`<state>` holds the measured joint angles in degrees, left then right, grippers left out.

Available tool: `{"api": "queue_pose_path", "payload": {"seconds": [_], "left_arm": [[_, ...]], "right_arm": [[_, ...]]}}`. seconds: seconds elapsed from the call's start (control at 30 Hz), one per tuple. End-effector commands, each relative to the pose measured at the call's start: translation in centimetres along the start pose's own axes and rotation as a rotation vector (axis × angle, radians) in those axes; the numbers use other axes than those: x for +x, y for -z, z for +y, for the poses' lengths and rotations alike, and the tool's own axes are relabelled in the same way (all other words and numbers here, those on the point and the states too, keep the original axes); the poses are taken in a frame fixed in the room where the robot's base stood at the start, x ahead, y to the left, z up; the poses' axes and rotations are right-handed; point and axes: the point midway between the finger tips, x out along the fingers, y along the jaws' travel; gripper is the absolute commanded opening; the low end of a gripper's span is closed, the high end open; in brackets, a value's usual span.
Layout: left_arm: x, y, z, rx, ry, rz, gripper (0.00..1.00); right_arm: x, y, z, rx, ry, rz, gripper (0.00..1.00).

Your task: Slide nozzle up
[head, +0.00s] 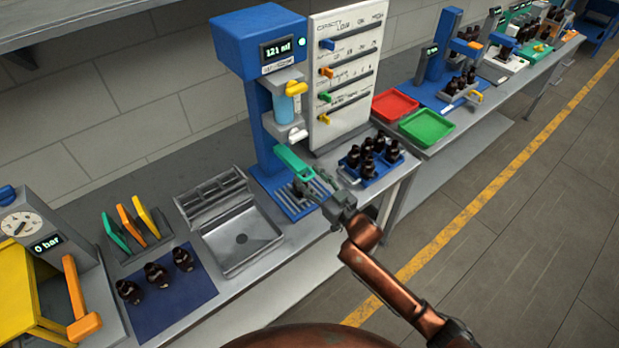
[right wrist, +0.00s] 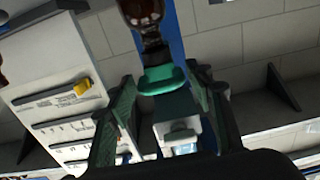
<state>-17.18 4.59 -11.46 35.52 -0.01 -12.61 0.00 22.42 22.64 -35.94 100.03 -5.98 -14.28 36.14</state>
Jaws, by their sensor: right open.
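The blue filling station (head: 262,95) stands on the bench with a display reading 121 ml. On its front are a yellow-and-blue cylinder and a white nozzle block (head: 296,133). A teal bar (head: 292,158) juts out below the block; it also shows in the right wrist view (right wrist: 162,78). A dark amber bottle (right wrist: 143,14) is beside the teal part in that view, its neck toward it. My right gripper (head: 318,184) is open at the station's front. In the right wrist view its fingers (right wrist: 160,88) stand either side of the teal part; contact is unclear. My left gripper is out of view.
A white slider panel (head: 350,70) stands right of the station. A blue tray (head: 385,175) with several bottles is close to my right arm. A metal sink tray (head: 245,240) and a blue mat (head: 180,300) with three bottles are at left. Red (head: 394,104) and green (head: 426,126) trays stand beyond.

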Motion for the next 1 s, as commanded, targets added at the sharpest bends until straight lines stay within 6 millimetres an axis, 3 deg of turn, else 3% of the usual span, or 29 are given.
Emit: {"api": "queue_pose_path", "payload": {"seconds": [0.17, 0.83, 1.0], "left_arm": [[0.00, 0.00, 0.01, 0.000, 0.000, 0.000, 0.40], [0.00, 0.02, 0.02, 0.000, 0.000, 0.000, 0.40], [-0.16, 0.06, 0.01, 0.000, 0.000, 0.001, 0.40]], "right_arm": [[-0.02, 0.00, 0.01, 0.000, 0.000, 0.000, 0.47], [-0.04, 0.01, 0.09, -0.001, -0.001, 0.000, 0.00], [-0.05, 0.19, 0.10, -0.002, -0.002, 0.000, 0.00]]}}
